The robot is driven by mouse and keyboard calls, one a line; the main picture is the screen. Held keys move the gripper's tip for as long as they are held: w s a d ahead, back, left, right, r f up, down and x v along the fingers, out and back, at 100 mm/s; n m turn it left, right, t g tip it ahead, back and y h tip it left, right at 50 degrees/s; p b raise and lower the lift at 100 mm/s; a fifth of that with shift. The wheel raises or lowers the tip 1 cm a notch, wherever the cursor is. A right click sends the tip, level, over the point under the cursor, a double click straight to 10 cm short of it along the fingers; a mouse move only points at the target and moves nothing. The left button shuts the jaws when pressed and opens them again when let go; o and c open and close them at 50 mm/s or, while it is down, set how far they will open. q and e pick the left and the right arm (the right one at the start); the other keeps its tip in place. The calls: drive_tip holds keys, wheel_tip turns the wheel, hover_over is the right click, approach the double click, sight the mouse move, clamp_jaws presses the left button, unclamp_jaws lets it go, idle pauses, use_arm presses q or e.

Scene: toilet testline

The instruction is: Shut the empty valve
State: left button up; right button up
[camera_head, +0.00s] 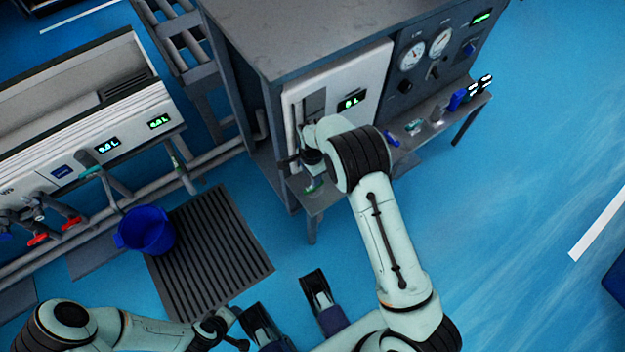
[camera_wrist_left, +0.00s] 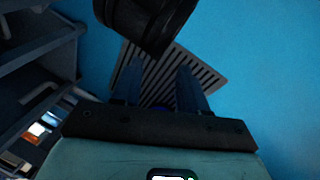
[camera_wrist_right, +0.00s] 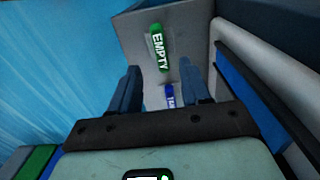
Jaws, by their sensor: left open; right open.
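A green label reading EMPTY (camera_wrist_right: 157,45) lies on a grey shelf surface in the right wrist view, just beyond the fingertips. A blue label (camera_wrist_right: 169,92) shows between the fingers, its text partly hidden. My right gripper (camera_wrist_right: 160,72) is open, with nothing seen held between its fingers. In the head view my right gripper (camera_head: 303,160) is beside the cabinet front, above the left end of its shelf, where a small green mark (camera_head: 310,188) shows. I cannot clearly make out the valve handle. My left gripper (camera_head: 224,328) is low at the bottom; its wrist view shows it open and empty (camera_wrist_left: 158,75).
The grey cabinet (camera_head: 290,35) with gauges and a narrow front shelf (camera_head: 425,130) stands at top centre. A white test unit (camera_head: 85,135) with red-handled taps is at left.

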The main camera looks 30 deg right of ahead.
use_arm(q)
drive_tip(key=shift+s+d+r+g+p, duration=0.15)
drive_tip(key=shift+s+d+r+p, duration=0.2)
drive_tip(key=shift+s, duration=0.2)
drive_tip(key=shift+s+d+r+g+p, duration=0.2)
drive_tip(key=shift+s+r, duration=0.2)
drive_tip(key=shift+s, duration=0.15)
use_arm(e)
wheel_tip(320, 180, up, 5)
drive_tip(key=shift+r, duration=0.15)
